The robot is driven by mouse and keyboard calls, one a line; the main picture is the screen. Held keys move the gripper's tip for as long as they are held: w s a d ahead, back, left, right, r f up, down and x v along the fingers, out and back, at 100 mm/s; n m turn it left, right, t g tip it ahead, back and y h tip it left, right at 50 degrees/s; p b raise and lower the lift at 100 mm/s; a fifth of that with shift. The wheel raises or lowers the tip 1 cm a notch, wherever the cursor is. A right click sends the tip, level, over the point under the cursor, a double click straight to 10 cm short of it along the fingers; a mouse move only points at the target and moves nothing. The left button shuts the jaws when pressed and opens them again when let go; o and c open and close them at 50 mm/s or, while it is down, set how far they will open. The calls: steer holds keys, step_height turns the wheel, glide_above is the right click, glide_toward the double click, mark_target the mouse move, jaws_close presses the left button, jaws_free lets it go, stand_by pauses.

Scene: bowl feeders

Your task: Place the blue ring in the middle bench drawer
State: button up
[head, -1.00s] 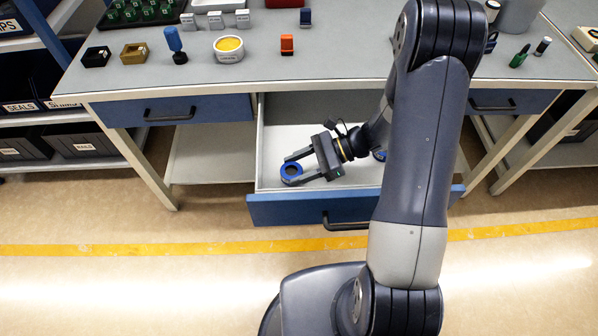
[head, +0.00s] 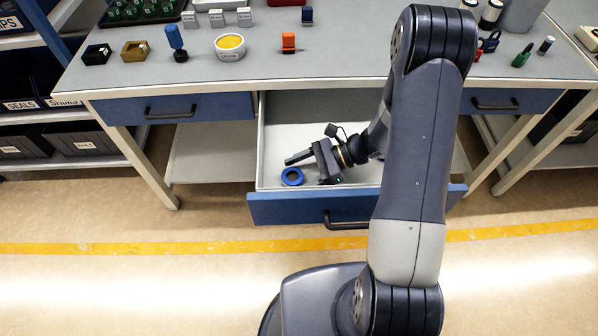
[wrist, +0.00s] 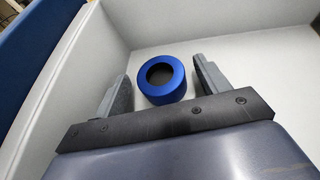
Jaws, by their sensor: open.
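The blue ring (head: 292,176) lies flat on the floor of the open middle bench drawer (head: 275,140), near its front left corner. It also shows in the wrist view (wrist: 161,80), beyond and between my spread fingers, with a gap to each. My gripper (head: 304,169) is open and empty inside the drawer, just behind and to the right of the ring. The drawer front (head: 290,209) with its black handle is pulled out. My arm hides the drawer's right part.
The left drawer (head: 172,108) and right drawer (head: 508,101) are shut. Drawer walls stand close around my gripper.

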steer(key=shift+r, duration=0.15)
steer(key=v, duration=1.2)
steer(key=shift+p, duration=0.35)
steer(key=shift+c, duration=0.5)
